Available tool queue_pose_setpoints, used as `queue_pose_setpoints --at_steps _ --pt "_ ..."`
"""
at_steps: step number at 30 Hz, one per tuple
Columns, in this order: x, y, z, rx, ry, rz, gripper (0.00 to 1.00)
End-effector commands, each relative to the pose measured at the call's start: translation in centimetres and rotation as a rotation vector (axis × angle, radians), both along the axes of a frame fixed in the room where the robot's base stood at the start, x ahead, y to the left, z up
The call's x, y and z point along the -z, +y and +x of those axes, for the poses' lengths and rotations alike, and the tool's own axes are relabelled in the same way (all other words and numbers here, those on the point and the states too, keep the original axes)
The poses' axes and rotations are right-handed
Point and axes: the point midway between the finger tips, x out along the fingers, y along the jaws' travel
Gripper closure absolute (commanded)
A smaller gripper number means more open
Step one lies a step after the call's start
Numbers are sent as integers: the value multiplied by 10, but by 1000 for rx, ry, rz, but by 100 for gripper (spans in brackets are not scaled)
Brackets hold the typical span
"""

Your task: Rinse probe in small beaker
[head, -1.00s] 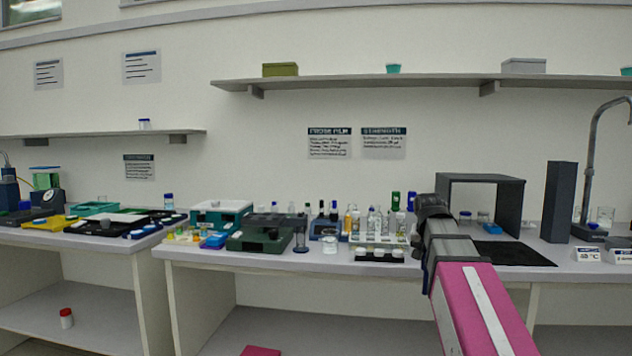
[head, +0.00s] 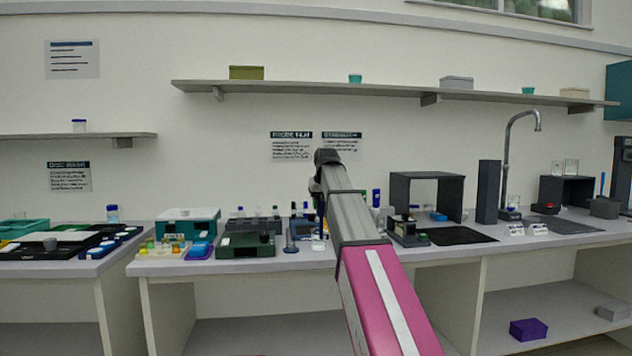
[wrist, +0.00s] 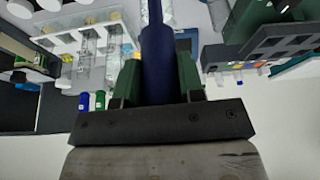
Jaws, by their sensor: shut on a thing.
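My gripper (wrist: 158,85) shows in the wrist view with its two green fingers shut on the dark blue handle of the probe (wrist: 157,55). A small clear glass vessel (head: 318,245), perhaps the small beaker, stands on the bench just left of my arm. I cannot tell whether the probe is above it.
A white rack of glassware (wrist: 85,40) is at left in the wrist view. A dark green case (head: 246,244) lies left of my arm. A dark open-fronted box (head: 427,178), a dark column (head: 488,192) and a tap (head: 508,150) stand to the right. A shelf (head: 390,92) hangs above.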

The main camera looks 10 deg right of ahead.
Motion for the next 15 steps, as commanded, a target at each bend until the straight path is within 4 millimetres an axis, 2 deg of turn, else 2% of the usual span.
queue_pose_setpoints --at_steps 1,6,11,15 --pt "-21 -1 27 -37 -3 1 81" --pt "-59 -2 60 -145 -10 0 81" --pt "-74 -3 72 -191 -15 -1 81" --pt "-70 -3 72 -200 -15 -1 81"
